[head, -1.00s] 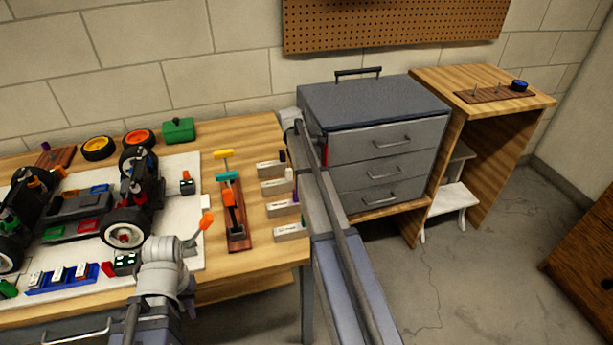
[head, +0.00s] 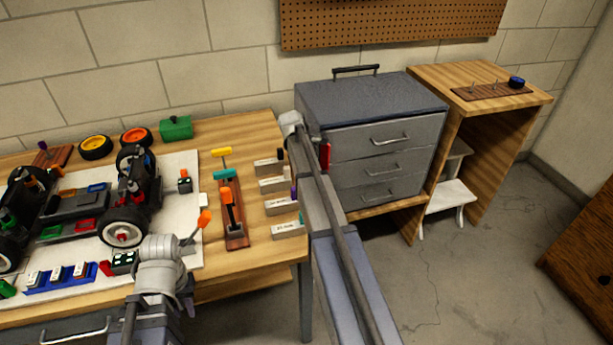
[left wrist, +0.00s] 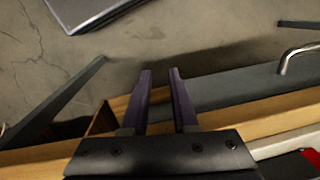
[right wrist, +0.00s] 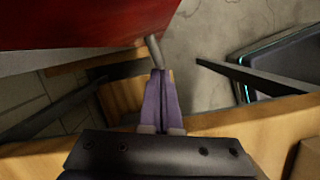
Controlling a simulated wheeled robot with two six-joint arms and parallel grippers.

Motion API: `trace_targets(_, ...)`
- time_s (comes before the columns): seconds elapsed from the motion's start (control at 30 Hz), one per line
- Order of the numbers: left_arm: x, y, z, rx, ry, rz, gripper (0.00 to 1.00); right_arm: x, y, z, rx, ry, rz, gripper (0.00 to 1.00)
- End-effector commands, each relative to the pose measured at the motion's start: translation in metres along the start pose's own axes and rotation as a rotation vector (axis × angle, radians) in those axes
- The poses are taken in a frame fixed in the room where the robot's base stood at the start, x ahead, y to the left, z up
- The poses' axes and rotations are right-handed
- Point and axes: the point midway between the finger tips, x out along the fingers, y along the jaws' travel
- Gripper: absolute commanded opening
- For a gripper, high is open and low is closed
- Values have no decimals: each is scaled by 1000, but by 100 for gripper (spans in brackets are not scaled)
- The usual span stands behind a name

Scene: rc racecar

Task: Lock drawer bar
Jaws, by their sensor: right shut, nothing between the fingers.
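A grey three-drawer chest (head: 388,150) stands right of the workbench. A red piece (head: 326,156) shows at its front left edge, partly hidden by my right arm; I cannot tell whether it is the lock bar. In the right wrist view, a large red surface (right wrist: 85,22) fills the upper left, with a short grey rod (right wrist: 154,50) at its edge. My right gripper (right wrist: 161,75) is shut and empty, its tips just below the rod; contact is unclear. My left gripper (left wrist: 160,73) is open and empty near the bench's front edge.
The workbench (head: 255,135) holds an RC car (head: 130,215), a tool rack (head: 235,230) and several labelled boxes (head: 280,207). A wooden stand (head: 480,80) and white stool (head: 450,197) are to the right. Bare floor (head: 460,270) lies in front.

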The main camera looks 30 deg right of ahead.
Motion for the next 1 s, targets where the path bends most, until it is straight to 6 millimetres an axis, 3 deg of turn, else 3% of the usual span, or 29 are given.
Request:
trace_targets(0.43,0,0,0,0,0,0,27,5,-14,21,-410,0,103,0)
trace_targets(1.0,0,0,0,0,0,0,27,12,-12,49,-866,0,217,0)
